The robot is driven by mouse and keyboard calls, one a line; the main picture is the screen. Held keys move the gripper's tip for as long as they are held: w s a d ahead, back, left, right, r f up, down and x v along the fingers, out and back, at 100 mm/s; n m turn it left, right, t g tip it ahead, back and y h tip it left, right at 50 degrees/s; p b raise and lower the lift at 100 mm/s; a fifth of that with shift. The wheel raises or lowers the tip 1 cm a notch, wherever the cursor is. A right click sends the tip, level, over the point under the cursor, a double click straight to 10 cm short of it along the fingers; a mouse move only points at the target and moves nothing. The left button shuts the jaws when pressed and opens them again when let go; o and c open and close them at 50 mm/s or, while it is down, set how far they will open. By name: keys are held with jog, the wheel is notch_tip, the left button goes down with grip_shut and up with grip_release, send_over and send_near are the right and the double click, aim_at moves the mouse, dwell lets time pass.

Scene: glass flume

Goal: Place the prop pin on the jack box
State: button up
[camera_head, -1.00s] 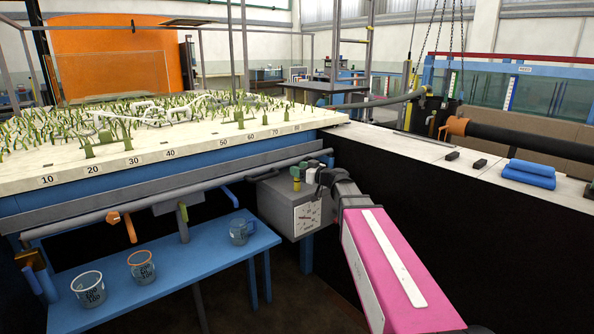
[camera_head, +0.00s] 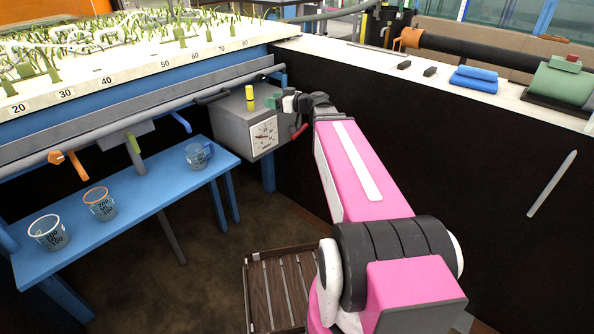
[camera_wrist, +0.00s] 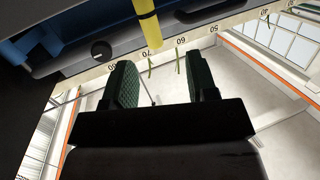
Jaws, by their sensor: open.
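The yellow prop pin (camera_head: 249,95) stands upright on the top of the grey jack box (camera_head: 230,128), which has a square dial on its front. My gripper (camera_head: 272,102) is open, just right of the pin and apart from it in the head view. In the wrist view the pin (camera_wrist: 148,25), with a dark band, lies beyond my open gripper (camera_wrist: 160,75), and nothing is between the green pads. The pin's far end is cut off by the wrist frame's top edge.
A red-handled lever (camera_head: 299,132) sticks out at the box's right side. A grey rail (camera_head: 120,118) runs along the flume bed's edge. A blue bench (camera_head: 140,200) holds several measuring cups. A slatted wooden crate (camera_head: 277,290) stands on the floor.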

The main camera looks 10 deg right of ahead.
jog(key=s+a+f+m+g+h, duration=0.25)
jog(key=s+f+g, duration=0.2)
jog(key=f, duration=0.55)
jog(key=s+d+f+m+g+h, duration=0.2)
jog(key=s+d+f+m+h, duration=0.1)
jog(key=s+f, duration=0.4)
jog(key=s+d+f+m+g+h, duration=0.3)
jog(key=s+d+f+h, duration=0.3)
jog(key=s+f+h, duration=0.2)
notch_tip(320, 180, down, 2)
jog(key=shift+f+m+g, duration=0.25)
jog(key=shift+m+g, duration=0.1)
jog(key=shift+m, duration=0.3)
jog(key=shift+c, duration=0.2)
